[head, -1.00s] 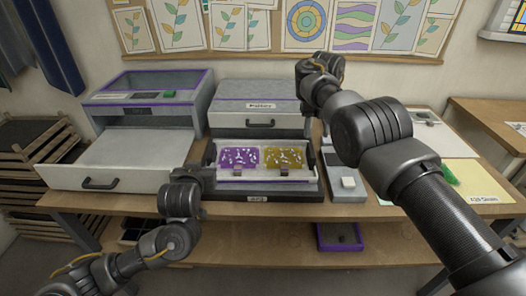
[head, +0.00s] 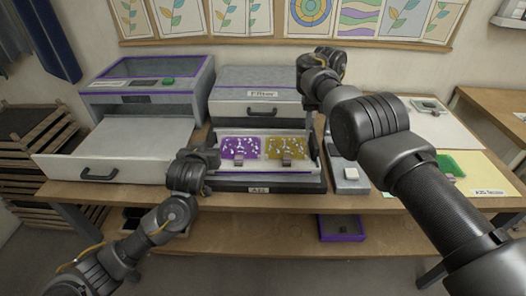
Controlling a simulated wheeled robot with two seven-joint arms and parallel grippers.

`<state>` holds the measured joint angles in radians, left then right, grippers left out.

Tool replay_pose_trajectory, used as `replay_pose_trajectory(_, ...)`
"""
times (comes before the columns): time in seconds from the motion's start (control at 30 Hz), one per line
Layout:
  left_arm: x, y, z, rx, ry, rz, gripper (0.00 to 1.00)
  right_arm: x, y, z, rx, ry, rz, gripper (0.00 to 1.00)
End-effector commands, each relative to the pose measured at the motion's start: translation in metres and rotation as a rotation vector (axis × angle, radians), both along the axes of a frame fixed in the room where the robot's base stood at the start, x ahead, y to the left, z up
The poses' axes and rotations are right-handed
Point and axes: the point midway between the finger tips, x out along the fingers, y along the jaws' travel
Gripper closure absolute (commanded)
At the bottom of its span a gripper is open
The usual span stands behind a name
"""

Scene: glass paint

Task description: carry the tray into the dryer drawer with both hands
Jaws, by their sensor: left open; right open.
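The tray (head: 266,168) is white with a dark base and stands on the bench in the middle. It holds a purple glass panel (head: 240,149) and a yellow one (head: 287,148), each with white marks. The dryer (head: 149,86) is the grey unit with purple trim at the left. Its drawer (head: 118,153) is pulled out, empty and flat inside. My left gripper (head: 207,157) is at the tray's left end, open. My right gripper (head: 309,122) is at the tray's right end, open, its fingers mostly hidden by my arm. I cannot tell if either touches the tray.
A grey drawer unit (head: 258,98) stands closed behind the tray. A grey block plate (head: 349,178) lies right of the tray. Yellow paper and a green piece (head: 449,164) lie further right. A purple bin (head: 341,229) sits on the lower shelf. A wooden rack stands left.

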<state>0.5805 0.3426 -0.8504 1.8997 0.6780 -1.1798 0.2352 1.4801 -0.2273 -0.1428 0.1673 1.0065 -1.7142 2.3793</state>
Motion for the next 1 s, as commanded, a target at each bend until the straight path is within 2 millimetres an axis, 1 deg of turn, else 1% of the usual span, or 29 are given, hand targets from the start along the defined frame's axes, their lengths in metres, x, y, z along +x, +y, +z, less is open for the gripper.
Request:
replay_pose_trajectory(0.03,0.009,0.0,-0.003,0.0,0.0,0.004,0.56,-0.001,0.0,-0.012,0.002,0.004,0.0,0.56)
replay_pose_trajectory(0.2,0.037,0.0,-0.014,-0.001,0.0,0.004,0.56,-0.001,0.0,-0.041,0.002,0.004,0.0,0.56)
replay_pose_trajectory(0.3,0.05,0.001,-0.02,-0.001,0.001,0.003,0.56,-0.001,0.0,-0.055,0.001,0.002,0.0,0.56)
replay_pose_trajectory(0.43,0.063,0.0,-0.025,0.0,-0.001,0.002,0.56,0.0,0.001,-0.068,0.001,0.003,0.001,0.56)
replay_pose_trajectory(0.6,0.07,0.0,-0.028,-0.002,-0.001,0.001,0.56,0.0,0.0,-0.076,0.001,0.0,0.001,0.56)
replay_pose_trajectory(0.9,0.071,0.0,-0.028,-0.002,-0.001,0.001,0.56,0.0,0.0,-0.077,0.001,0.001,0.001,0.56)
replay_pose_trajectory(0.97,0.071,0.0,-0.028,-0.002,-0.001,0.001,0.63,0.0,0.0,-0.077,0.001,0.001,0.001,0.63)
replay_pose_trajectory(1.0,0.071,0.0,-0.028,-0.002,-0.001,0.001,0.68,0.0,0.0,-0.077,0.001,0.001,0.0,0.68)
